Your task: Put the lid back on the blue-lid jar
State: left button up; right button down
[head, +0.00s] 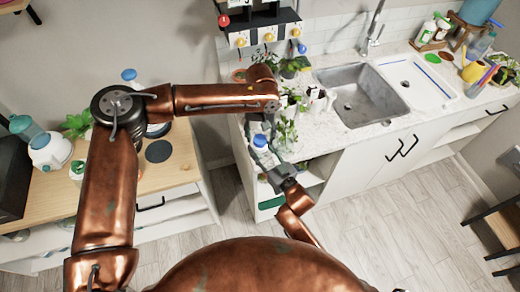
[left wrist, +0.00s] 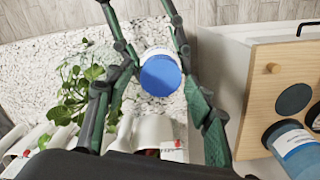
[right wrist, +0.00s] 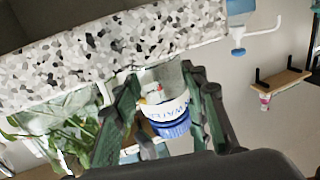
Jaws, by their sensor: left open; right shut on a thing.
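The blue-lid jar is a small white jar (head: 262,155) with blue lettering, held in the air in front of the counter. Its blue lid (head: 259,141) sits against the jar's mouth in the head view. The right wrist view shows the jar (right wrist: 163,107) between the fingers of my right gripper (right wrist: 161,76), with the ribbed blue lid (right wrist: 171,129) at its end and no clear gap. My right gripper is shut on the jar. My left gripper (left wrist: 140,12) is open, its fingers either side of the lid (left wrist: 160,76), seen from above. I cannot tell whether the lid is fully seated.
A speckled counter (head: 325,137) with potted plants (head: 284,132) and a sink (head: 362,95) lies behind the grippers. A wooden table (head: 180,180) on the left carries bottles and a black disc (head: 158,151). A shelf rack (head: 262,30) stands at the back.

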pick_arm(q)
jog(key=shift+c, duration=0.7)
jog(key=c, duration=1.1)
jog(key=m, duration=0.4)
jog(key=shift+s+f, duration=0.1)
jog(key=shift+f, duration=0.05)
jog(key=m, duration=1.7)
jog(key=o, duration=1.4)
